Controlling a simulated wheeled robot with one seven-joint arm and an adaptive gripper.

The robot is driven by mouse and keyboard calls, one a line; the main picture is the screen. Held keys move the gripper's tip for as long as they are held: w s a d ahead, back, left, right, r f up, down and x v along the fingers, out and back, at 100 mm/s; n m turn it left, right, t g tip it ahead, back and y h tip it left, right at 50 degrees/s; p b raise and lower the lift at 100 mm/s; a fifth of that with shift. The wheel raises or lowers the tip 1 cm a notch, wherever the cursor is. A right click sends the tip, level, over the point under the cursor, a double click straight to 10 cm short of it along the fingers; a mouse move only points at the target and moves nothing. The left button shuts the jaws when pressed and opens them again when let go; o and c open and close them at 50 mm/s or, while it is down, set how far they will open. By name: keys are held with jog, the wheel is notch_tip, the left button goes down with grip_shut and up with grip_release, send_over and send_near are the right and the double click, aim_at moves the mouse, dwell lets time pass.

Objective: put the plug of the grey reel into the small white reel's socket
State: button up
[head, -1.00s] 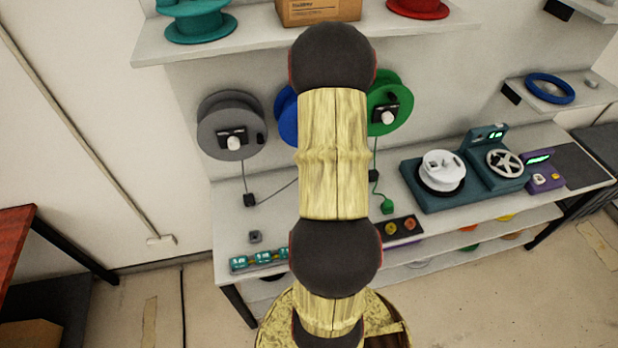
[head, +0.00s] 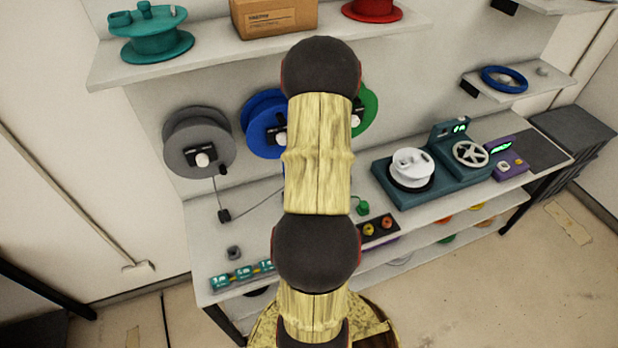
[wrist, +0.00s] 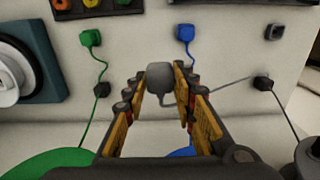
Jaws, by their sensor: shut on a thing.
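The grey reel (head: 183,157) hangs on the wall panel at the left of the head view. Its cable runs down through a black clip (head: 224,215) and off to the right behind my arm. In the wrist view, the grey plug (wrist: 160,76) sits between the fingertips of my gripper (wrist: 161,84), which is shut on it, with its grey cable trailing right. In the head view my arm hides the gripper and plug. The small white reel (head: 411,165) stands on a teal unit; it shows at the left edge of the wrist view (wrist: 8,75). I cannot make out its socket.
Blue (head: 262,125) and green (head: 369,108) reels hang right of the grey one. A green plug (wrist: 90,38) and a blue plug (wrist: 185,33) lie on the bench. A block with coloured knobs (head: 377,229) sits near the front edge. A shelf (head: 215,45) overhangs the bench.

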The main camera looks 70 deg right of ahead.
jog(key=s+d, duration=0.5)
jog(key=d, duration=0.1)
jog(key=shift+s, duration=0.4)
jog(key=s+d, duration=1.5)
jog(key=shift+s+d+p, duration=0.25)
jog(key=shift+d+p, duration=0.1)
dwell(0.6)
